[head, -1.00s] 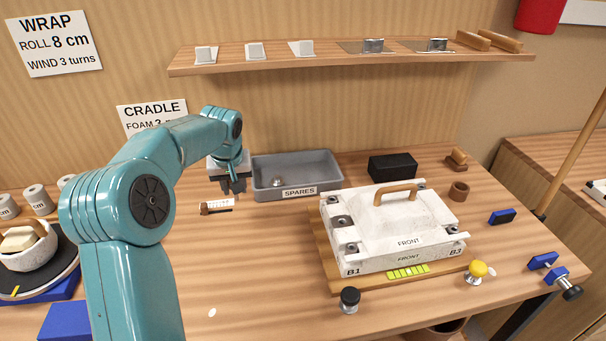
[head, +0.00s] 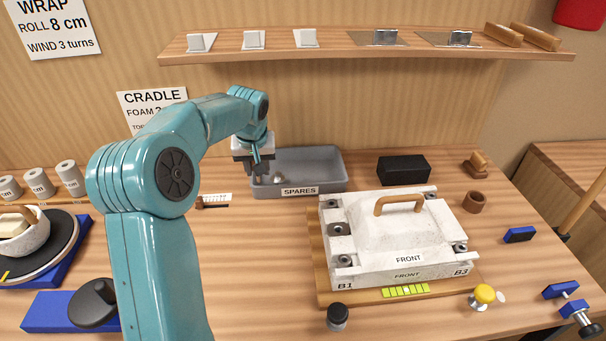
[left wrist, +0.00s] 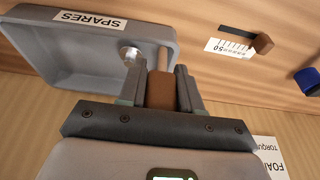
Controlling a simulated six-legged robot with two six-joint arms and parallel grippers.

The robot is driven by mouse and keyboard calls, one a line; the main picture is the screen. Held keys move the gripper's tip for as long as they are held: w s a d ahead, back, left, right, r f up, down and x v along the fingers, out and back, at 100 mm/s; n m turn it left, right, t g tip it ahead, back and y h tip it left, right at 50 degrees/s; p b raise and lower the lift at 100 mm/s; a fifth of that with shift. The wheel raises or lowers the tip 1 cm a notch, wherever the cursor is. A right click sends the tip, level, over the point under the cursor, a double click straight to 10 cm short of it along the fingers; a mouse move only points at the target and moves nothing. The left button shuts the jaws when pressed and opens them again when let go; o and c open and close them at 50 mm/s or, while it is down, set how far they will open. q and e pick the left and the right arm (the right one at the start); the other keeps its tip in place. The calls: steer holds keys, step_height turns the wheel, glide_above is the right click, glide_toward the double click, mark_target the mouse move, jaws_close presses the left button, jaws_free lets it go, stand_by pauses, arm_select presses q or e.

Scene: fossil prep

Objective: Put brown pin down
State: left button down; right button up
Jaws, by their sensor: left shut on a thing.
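My left gripper (head: 257,168) is at the left end of the grey SPARES tray (head: 335,172). In the left wrist view the gripper (left wrist: 163,80) is shut on the brown pin (left wrist: 161,90), which has a brown block end and a paler, thin shaft pointing away from the palm. My right gripper is not in view.
A small silvery piece (head: 279,179) lies in the tray. A brown-ended scale tag (head: 214,201) lies left of it. A black block (head: 403,169) stands right of it. The white handled jacket (head: 408,232) fills the bench's middle right. Bare wood lies in front of the tray.

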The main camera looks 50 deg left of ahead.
arm_select(q)
steer(key=w+d+p, duration=0.1)
steer(key=w+p, duration=0.1)
steer(key=w, duration=0.3)
steer(key=w+d+f+p, duration=0.1)
steer(key=w+d+p, duration=0.1)
steer(key=w, duration=0.4)
steer(key=w+d+f+p, duration=0.1)
steer(key=w+d+p, duration=0.1)
steer(key=w+p, duration=0.2)
steer(key=shift+w+d+f, duration=0.1)
steer(key=shift+w+f, duration=0.05)
steer(key=shift+w, duration=0.8)
steer(key=shift+f, duration=0.25)
step_height(320, 180, down, 4)
steer(key=shift+w+r+p, duration=0.15)
steer(key=shift+r+p, duration=0.05)
steer(key=shift+p, duration=0.25)
steer(key=shift+f, duration=0.2)
